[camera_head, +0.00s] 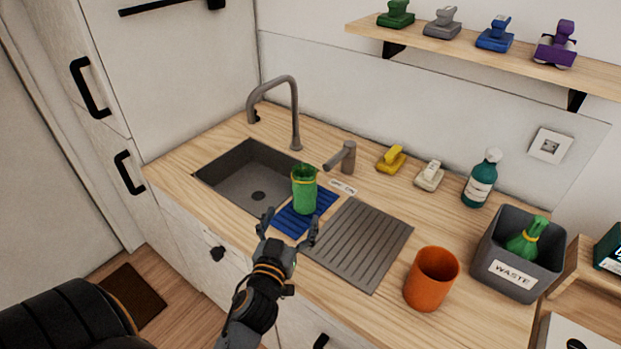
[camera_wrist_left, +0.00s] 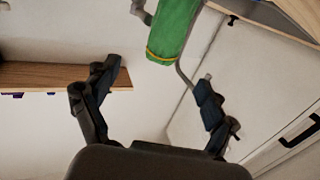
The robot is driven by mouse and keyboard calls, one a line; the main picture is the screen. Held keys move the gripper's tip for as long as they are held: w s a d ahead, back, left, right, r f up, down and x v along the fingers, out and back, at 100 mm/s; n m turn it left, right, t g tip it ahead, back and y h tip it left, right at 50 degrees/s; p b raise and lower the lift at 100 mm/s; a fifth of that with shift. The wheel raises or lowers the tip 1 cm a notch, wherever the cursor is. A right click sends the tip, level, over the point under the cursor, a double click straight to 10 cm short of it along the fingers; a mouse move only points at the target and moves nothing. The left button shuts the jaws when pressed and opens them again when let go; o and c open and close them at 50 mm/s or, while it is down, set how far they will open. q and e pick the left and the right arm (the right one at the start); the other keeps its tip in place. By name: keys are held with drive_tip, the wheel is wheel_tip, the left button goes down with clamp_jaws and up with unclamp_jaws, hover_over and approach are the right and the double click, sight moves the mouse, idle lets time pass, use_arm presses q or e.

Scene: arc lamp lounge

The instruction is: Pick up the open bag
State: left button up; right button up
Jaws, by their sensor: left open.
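The open bag (camera_head: 304,194) is green with a thin yellow band near its top. It stands upright on a blue ribbed mat (camera_head: 290,221) between the sink and the drainboard. My left gripper (camera_head: 290,222) is open and empty, just in front of the bag, with its fingers pointing toward it. In the left wrist view, the bag (camera_wrist_left: 176,28) is beyond the open fingers of the left gripper (camera_wrist_left: 157,95), apart from them. My right gripper is not in view.
A sink (camera_head: 238,178) with a tall faucet (camera_head: 296,112) lies left of the bag, a drainboard (camera_head: 362,248) right. An orange cup (camera_head: 432,279) and a grey waste bin (camera_head: 512,282) holding a tied green bag (camera_head: 526,240) stand farther right. A soap bottle (camera_head: 481,180) stands behind.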

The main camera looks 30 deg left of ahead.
sight(302, 183)
use_arm(q)
drive_tip(key=p+x, duration=0.1)
drive_tip(key=x, duration=0.2)
drive_tip(key=r+p+x, duration=0.1)
drive_tip(key=x, duration=0.2)
drive_tip(key=shift+r, duration=0.1)
drive_tip(key=shift+f+x, duration=0.25)
drive_tip(key=shift+x, duration=0.95)
drive_tip(key=shift+w+a, duration=0.1)
drive_tip(key=shift+w, duration=0.05)
drive_tip(key=shift+w+a+r+p, duration=0.45)
drive_tip(key=shift+w+a+p, duration=0.05)
drive_tip(key=shift+w+p, duration=0.25)
drive_tip(key=shift+x, duration=1.2)
drive_tip(key=shift+w+a+f+p, duration=0.15)
drive_tip(key=shift+w+a+p, duration=0.1)
drive_tip(key=shift+w+p, duration=0.05)
drive_tip(key=shift+w, duration=0.2)
drive_tip(key=shift+s, duration=0.1)
drive_tip(key=c, duration=1.3)
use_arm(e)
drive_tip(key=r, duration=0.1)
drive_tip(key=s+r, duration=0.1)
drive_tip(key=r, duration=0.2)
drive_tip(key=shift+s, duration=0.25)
